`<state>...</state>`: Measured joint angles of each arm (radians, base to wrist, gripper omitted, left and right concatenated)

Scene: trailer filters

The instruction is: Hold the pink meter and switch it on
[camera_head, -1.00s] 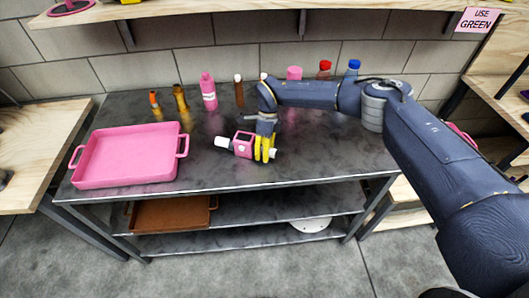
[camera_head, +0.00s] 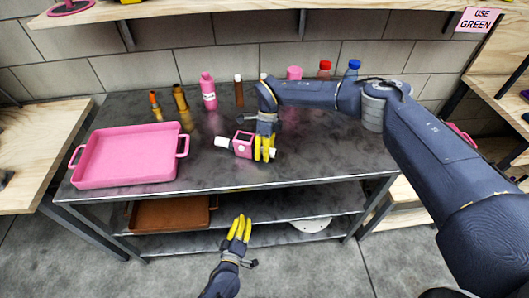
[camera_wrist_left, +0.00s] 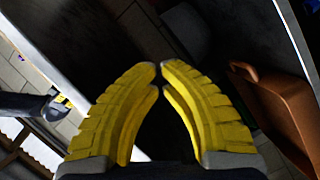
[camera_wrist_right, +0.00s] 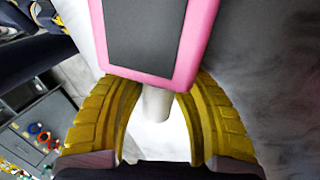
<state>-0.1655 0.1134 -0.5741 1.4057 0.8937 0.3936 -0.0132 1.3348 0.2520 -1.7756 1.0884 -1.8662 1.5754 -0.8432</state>
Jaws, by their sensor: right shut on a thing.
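The pink meter (camera_head: 243,145) has a dark screen and white pipe stubs at its ends. It is at the front middle of the metal table; whether it touches the top is unclear. My right gripper (camera_head: 264,157) is shut on its right-hand stub. In the right wrist view the meter's pink body (camera_wrist_right: 188,45) covers the fingertips, with the white stub (camera_wrist_right: 156,104) between the fingers. My left gripper (camera_head: 240,220) is in front of the table, below its top, apart from the meter. In the left wrist view its fingertips (camera_wrist_left: 159,65) nearly meet, with nothing between them.
A pink tray (camera_head: 125,158) stands on the left of the metal table (camera_head: 210,170). Several bottles, including a pink one (camera_head: 208,92), line the back. A brown tray (camera_head: 170,213) sits on the shelf below, near my left gripper. The table's front edge lies between my grippers.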

